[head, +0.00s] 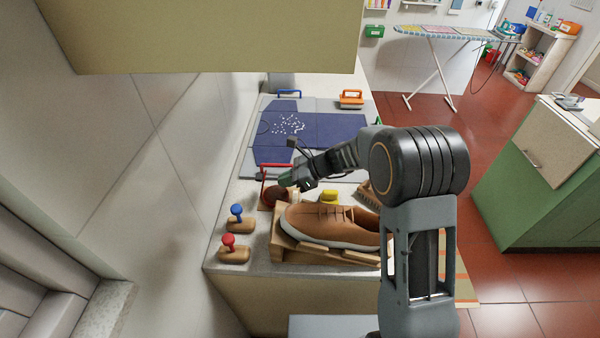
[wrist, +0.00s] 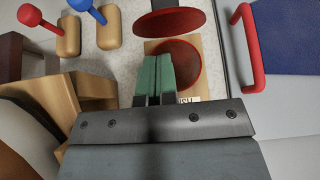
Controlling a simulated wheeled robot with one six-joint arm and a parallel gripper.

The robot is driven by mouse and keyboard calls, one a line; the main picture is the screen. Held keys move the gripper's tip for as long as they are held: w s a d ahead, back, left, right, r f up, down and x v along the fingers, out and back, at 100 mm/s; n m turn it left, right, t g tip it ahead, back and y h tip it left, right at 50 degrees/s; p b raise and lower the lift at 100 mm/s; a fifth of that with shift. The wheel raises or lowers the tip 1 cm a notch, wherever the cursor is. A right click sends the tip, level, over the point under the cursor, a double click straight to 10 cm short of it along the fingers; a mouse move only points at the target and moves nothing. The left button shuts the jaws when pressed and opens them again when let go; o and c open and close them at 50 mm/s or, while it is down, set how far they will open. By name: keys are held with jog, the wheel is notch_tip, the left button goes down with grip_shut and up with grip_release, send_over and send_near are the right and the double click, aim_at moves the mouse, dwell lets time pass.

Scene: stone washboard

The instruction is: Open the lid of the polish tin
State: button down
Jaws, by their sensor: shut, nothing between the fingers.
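The polish tin (wrist: 186,55) is a round dark red tin on a light wooden base with a partly hidden label. Its red lid (wrist: 168,22) stands raised and tilted at the far side of the tin, apart from most of the rim. In the head view the tin (head: 275,196) is a dark red shape partly hidden by my arm. My gripper (wrist: 158,62) has green fingers, shut together and empty. In the wrist view they overlap the tin's near left part, below the lid; contact cannot be told. My gripper also shows in the head view (head: 285,183).
A brown shoe (head: 322,222) on a wooden stand is close in front of the tin. Blue-knobbed (head: 237,213) and red-knobbed (head: 229,242) wooden blocks stand at left. A red bar handle (wrist: 247,48) rises beside the tin. A yellow item (head: 331,197) lies to its right.

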aim_at(261, 179)
jog(key=shift+a+r+p, duration=0.2)
jog(key=shift+a+r, duration=0.1)
jog(key=shift+a, duration=0.5)
jog(key=shift+a+r+p, duration=0.2)
jog(key=shift+a+r, duration=0.05)
jog(key=shift+a, duration=0.55)
jog(key=shift+a+r+h+p, duration=0.35)
jog(key=shift+r+p, duration=0.15)
jog(key=shift+p, duration=0.55)
jog(key=a, duration=0.3)
jog(key=shift+w+a+h, duration=0.1)
jog(key=shift+a+h, duration=0.15)
jog(key=shift+a, duration=0.05)
jog(key=shift+r, duration=0.1)
jog(key=shift+d, duration=0.2)
